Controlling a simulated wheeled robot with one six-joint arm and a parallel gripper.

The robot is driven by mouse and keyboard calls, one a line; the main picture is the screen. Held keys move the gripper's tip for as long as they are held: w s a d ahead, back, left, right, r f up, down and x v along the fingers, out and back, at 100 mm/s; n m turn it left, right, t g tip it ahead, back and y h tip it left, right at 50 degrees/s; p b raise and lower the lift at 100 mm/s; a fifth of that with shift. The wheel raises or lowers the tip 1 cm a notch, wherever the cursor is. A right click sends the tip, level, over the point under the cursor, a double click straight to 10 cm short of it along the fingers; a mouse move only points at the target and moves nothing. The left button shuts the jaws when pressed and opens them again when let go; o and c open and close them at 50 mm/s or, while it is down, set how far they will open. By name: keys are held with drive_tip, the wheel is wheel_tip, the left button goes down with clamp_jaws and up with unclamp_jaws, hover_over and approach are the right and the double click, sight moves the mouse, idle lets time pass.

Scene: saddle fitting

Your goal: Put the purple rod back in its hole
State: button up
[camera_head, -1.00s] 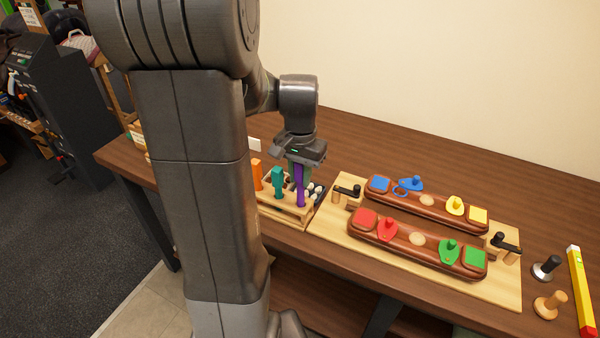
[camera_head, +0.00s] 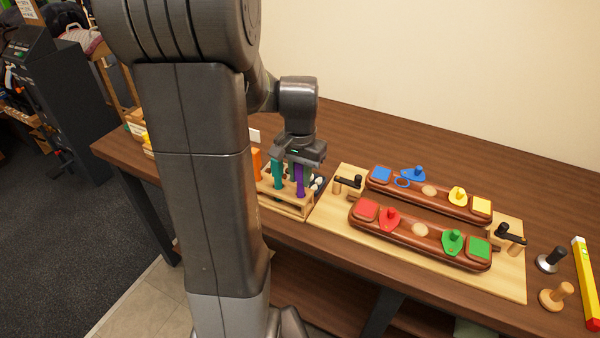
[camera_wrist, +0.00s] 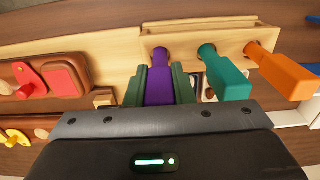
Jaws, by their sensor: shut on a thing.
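The purple rod (camera_head: 300,181) is upright in my gripper (camera_head: 299,166), at the right end of the small wooden rack (camera_head: 284,206). In the wrist view, the green fingers of my gripper (camera_wrist: 158,86) are closed on both sides of the purple rod (camera_wrist: 159,86). The rod's rounded lower end meets the rack's rail (camera_wrist: 185,40). It looks in line with a hole there, but how deep it sits cannot be told. Its upper end is hidden by my gripper.
A teal rod (camera_wrist: 228,78) and an orange rod (camera_wrist: 285,75) stand in the rack beside the purple one. Right of the rack, a pale board (camera_head: 336,216) carries two brown saddle-like pieces (camera_head: 421,240). Stampers (camera_head: 556,295) and a yellow level (camera_head: 585,275) lie further right.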

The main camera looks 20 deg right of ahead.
drive_tip(key=shift+f+b, duration=0.3)
drive_tip(key=shift+f, duration=0.25)
drive_tip(key=o, duration=0.9)
drive_tip(key=shift+r, duration=0.1)
wheel_tip(320, 180, up, 14)
drive_tip(key=shift+f, duration=0.15)
drive_tip(key=shift+f, duration=0.15)
